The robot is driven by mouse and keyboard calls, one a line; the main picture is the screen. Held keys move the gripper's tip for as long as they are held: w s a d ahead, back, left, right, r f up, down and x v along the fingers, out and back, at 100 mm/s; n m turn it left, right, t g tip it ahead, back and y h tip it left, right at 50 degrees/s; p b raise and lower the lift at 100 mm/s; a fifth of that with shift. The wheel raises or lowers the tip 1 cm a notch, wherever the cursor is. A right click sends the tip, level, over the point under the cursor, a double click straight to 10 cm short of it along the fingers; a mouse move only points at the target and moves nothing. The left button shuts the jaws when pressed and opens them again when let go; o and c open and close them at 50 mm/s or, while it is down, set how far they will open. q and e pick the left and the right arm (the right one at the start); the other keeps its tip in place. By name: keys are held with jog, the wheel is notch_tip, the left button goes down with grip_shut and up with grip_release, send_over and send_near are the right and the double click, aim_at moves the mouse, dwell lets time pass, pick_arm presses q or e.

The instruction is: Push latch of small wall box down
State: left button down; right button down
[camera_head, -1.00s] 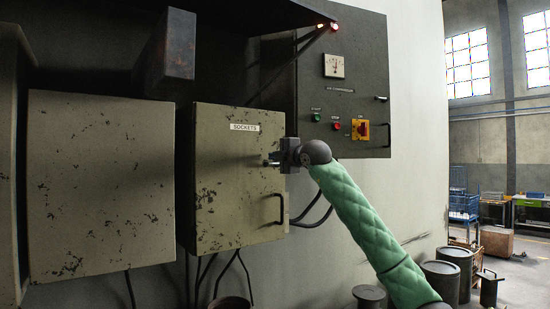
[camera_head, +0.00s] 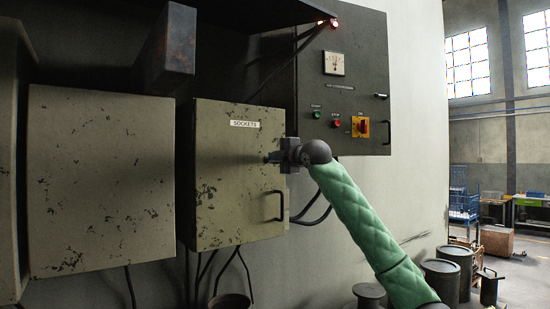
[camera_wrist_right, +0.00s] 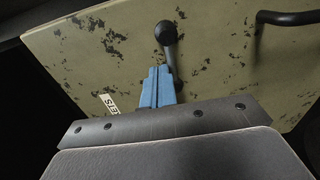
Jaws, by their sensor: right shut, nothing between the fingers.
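The small wall box (camera_head: 228,205), labelled SOCKETS, hangs on the wall with its door closed. Its black latch (camera_wrist_right: 167,38) shows in the right wrist view as a rounded knob with a short lever; in the head view my gripper hides most of it. My right gripper (camera_head: 272,158) is at the upper right of the box door. In the right wrist view its blue fingers (camera_wrist_right: 158,88) are shut with nothing between them, and their tips are right by the latch lever. I cannot tell whether they touch it. My left gripper is not in view.
The box's door handle (camera_head: 281,206) is below my right gripper. A larger box (camera_head: 100,190) hangs to the left. A dark control panel (camera_head: 350,80) with buttons and a red switch is behind at the right. Dark cables hang below the boxes.

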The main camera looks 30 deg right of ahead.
jog(key=shift+d+f+b, duration=0.2)
jog(key=shift+f+b, duration=1.05)
jog(key=shift+b, duration=0.4)
dwell(1.5)
jog(key=shift+d+f+b, duration=0.4)
jog(key=shift+f+b, duration=0.1)
jog(key=shift+b, duration=0.1)
dwell(0.8)
jog(key=shift+d+f, duration=0.2)
jog(key=shift+d, duration=0.15)
dwell(0.7)
jog(key=shift+b, duration=0.3)
jog(key=shift+s+f+b, duration=0.1)
jog(key=shift+f+b, duration=0.05)
jog(key=shift+b, duration=0.15)
jog(key=s+b, duration=0.4)
jog(key=s, duration=0.4)
jog(key=shift+d+b, duration=0.25)
jog(key=shift+b, duration=0.05)
dwell(0.4)
